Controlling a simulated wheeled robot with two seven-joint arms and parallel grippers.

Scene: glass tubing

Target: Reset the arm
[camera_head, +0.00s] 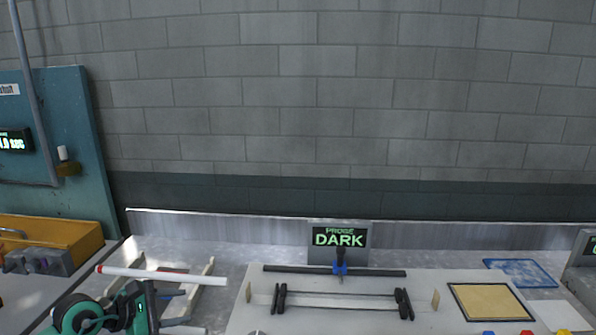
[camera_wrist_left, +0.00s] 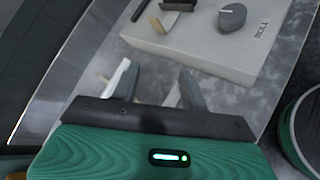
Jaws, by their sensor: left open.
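My left gripper (camera_wrist_left: 157,82) shows from behind in the wrist view, its two fingers apart with nothing seen between them. In the head view the green and dark parts of my left arm (camera_head: 92,316) stand at the bottom left. A white tube (camera_head: 165,274) with a red end lies level just above and behind that arm. My right gripper is not in view.
A pale board (camera_head: 262,315) holds a black-clamped rod fixture (camera_head: 340,300). A sign reading DARK (camera_head: 340,237) stands behind it. A tan pad (camera_head: 490,301) lies at right. A yellow bin (camera_head: 60,240) is at left. In the wrist view, a grey knob (camera_wrist_left: 232,17) sits on the board.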

